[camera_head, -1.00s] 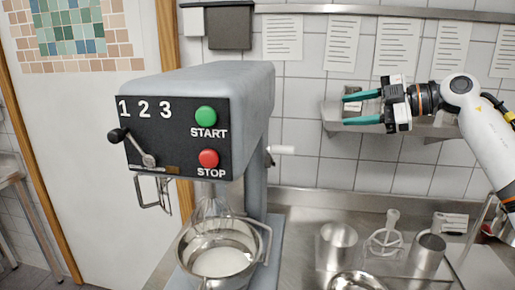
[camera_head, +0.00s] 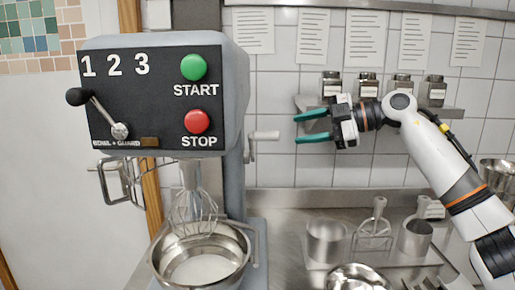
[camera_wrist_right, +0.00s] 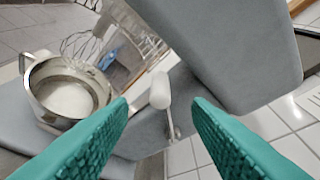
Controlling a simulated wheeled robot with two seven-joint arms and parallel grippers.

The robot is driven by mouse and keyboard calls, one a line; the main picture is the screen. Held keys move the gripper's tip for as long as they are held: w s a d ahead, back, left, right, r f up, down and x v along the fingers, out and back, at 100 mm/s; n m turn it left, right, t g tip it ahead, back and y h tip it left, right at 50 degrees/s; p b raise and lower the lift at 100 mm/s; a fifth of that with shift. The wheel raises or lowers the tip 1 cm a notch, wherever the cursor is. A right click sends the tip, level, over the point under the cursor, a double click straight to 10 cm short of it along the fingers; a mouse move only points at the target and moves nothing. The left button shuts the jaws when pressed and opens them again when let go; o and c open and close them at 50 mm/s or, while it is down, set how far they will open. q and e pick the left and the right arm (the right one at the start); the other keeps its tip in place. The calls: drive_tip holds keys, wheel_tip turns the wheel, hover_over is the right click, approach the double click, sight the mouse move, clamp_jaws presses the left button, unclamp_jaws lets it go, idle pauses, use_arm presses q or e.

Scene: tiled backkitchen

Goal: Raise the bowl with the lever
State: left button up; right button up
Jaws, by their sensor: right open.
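The metal bowl (camera_head: 236,254) with white contents sits in the mixer's holder, under the wire whisk (camera_head: 194,212). In the right wrist view the bowl (camera_wrist_right: 42,108) is at the left. The lever (camera_head: 265,135) has a pale handle and sticks out from the right side of the grey mixer (camera_head: 236,90). In the right wrist view the lever's handle (camera_wrist_right: 160,90) shows between my green fingers, beyond their tips. My right gripper (camera_head: 297,128) is open and empty, to the right of the lever and apart from it. My left gripper is out of view.
A wall shelf (camera_head: 455,112) with several jars stands behind my right arm. The mixer's front has a black speed knob (camera_head: 78,97) and green and red buttons.

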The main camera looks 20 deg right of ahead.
sight(259, 140)
drive_tip(key=p+x, duration=0.2)
drive_tip(key=x, duration=0.9)
drive_tip(key=shift+w+a+p, duration=0.2)
drive_tip(key=shift+a+p, duration=0.1)
drive_tip(key=shift+a, duration=0.05)
clamp_jaws()
